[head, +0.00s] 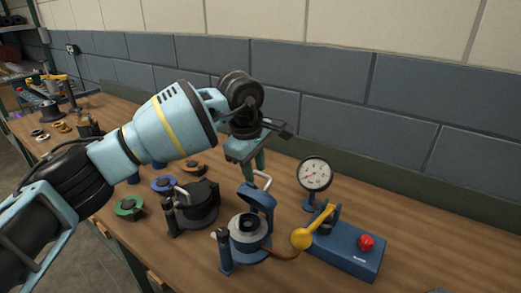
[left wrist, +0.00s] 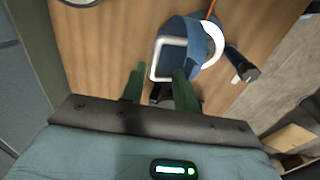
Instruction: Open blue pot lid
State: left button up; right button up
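The blue pot (head: 247,240) stands on the bench, with its pale ring and dark opening showing. Its blue lid (head: 257,196) is hinged up and stands steeply tilted behind the opening. A white loop handle (head: 262,180) sticks out from the lid. In the left wrist view the lid (left wrist: 199,52) and handle (left wrist: 154,58) lie just beyond my fingertips. My left gripper (head: 256,165) is above the lid, its green fingers apart. In the left wrist view the open gripper (left wrist: 157,78) has the handle's lower end near its tips; contact cannot be told. My right gripper is not in view.
A dark pot (head: 198,207) stands left of the blue pot. A gauge (head: 314,176) and a blue box (head: 345,252) with a yellow lever (head: 312,229) and red button stand to the right. A block wall (head: 400,130) runs behind the bench.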

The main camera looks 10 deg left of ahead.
pick_arm(q)
jog(key=shift+w+d+r, duration=0.15)
jog(key=shift+w+r, duration=0.15)
jog(key=shift+w, duration=0.2)
jog(key=w+d+r+b, duration=0.1)
jog(key=w+r, duration=0.4)
jog(key=shift+d+r, duration=0.2)
jog(key=shift+d, duration=0.2)
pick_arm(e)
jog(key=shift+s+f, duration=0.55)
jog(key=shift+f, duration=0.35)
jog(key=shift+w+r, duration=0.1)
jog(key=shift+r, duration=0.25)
